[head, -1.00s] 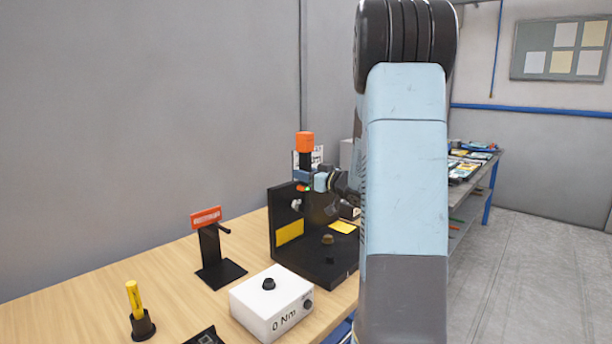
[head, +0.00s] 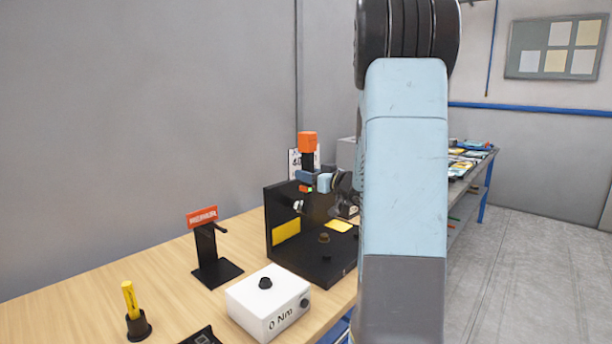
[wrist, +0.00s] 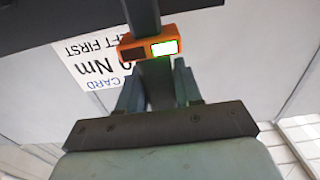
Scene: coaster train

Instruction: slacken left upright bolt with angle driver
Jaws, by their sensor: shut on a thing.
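My gripper (head: 318,181) is shut on the angle driver, a black upright tool with an orange top (head: 307,142). In the wrist view, the driver's dark body (wrist: 157,82) is between the two fingers, below an orange collar (wrist: 148,49) with one bright green-edged window. The driver is over the upper edge of the black fixture's upright plate (head: 281,204). A silver bolt (head: 298,206) sticks out of that plate, below the driver. The driver's working end is hard to make out, and I cannot tell whether it touches a bolt. My arm hides the fixture's right side.
A white box reading 0 Nm (head: 268,303), a black stand with a red sign (head: 203,216) and a yellow stick in a black cup (head: 138,325) stand on the wooden table (head: 70,300). A printed card (wrist: 90,65) is behind the driver. A brownish knob (head: 324,238) sits on the fixture base.

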